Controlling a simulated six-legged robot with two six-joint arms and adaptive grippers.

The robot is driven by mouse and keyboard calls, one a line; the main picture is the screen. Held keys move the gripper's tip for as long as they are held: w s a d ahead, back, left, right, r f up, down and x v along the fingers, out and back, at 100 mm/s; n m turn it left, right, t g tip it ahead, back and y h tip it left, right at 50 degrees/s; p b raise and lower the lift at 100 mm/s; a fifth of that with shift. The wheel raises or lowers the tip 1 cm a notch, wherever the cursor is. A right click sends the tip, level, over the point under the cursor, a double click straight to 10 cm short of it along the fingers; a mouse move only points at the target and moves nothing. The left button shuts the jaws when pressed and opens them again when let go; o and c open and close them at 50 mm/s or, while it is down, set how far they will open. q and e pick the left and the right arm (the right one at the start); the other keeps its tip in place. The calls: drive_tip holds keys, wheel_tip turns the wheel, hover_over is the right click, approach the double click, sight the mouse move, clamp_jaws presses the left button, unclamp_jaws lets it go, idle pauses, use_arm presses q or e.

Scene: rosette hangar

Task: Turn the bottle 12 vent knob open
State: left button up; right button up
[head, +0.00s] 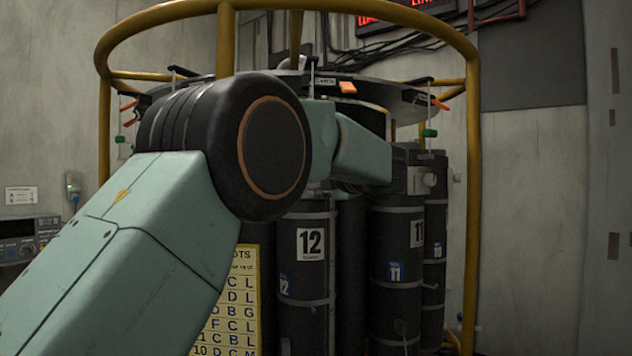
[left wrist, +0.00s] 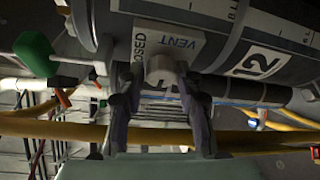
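Bottle 12 (head: 303,285) is a dark cylinder with grey bands and a white "12" label, standing in the rack in the head view. My left arm covers its upper part and its knob there. In the left wrist view, bottle 12 (left wrist: 225,70) fills the top, with its pale vent knob (left wrist: 160,68) beside a white plate reading "VENT" and "CLOSED". My left gripper (left wrist: 158,84) is open, with one finger on each side of the knob. A gap shows at the left finger; contact at the right finger is unclear. My right gripper is in neither view.
Bottle 11 (head: 392,275) stands to the right of bottle 12. A yellow tubular frame (head: 470,200) surrounds the rack. A yellow lettered chart (head: 240,310) is left of bottle 12. A green handle (left wrist: 35,53) is left of the knob in the wrist view.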

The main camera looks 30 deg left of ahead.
use_arm(q)
drive_tip(key=o, duration=0.4)
drive_tip(key=shift+w, duration=0.1)
drive_tip(key=v, duration=1.2)
drive_tip(key=shift+d, duration=0.15)
